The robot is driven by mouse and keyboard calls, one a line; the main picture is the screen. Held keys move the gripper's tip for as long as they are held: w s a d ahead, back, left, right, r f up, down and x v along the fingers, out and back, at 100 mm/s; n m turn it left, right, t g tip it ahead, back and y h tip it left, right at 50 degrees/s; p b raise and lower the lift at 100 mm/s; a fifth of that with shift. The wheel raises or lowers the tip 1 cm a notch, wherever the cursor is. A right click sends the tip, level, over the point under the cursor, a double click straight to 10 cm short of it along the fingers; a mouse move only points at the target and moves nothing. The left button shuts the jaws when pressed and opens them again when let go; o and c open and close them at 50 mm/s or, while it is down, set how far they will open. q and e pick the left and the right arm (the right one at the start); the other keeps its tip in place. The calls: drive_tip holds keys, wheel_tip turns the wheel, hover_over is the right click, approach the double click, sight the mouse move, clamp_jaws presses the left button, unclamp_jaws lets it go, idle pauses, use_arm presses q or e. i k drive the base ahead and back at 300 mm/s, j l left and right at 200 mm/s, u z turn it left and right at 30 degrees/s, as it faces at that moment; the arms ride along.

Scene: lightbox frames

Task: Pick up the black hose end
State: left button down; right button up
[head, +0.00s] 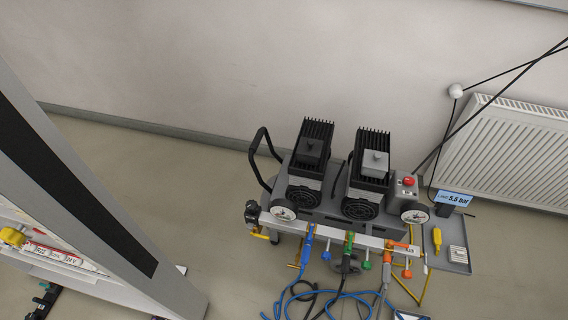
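A black hose (313,292) shows among the blue hoses below the front rail of a twin-motor compressor, at the bottom centre right of the head view. It curves down between the blue loops. I cannot tell which part of it is its end; it is small and partly covered by other hoses. Neither of my grippers can be made out in this view.
The compressor (335,198) stands on the floor near the wall, with a rail (338,234) carrying coloured fittings. Blue hoses (350,296) hang below. A grey tray (457,262) and radiator (505,150) are at right. A tall slanted panel (110,205) blocks the left. Floor between is clear.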

sight(346, 262)
drive_tip(key=z, duration=0.85)
drive_tip(key=k+j+z, duration=0.15)
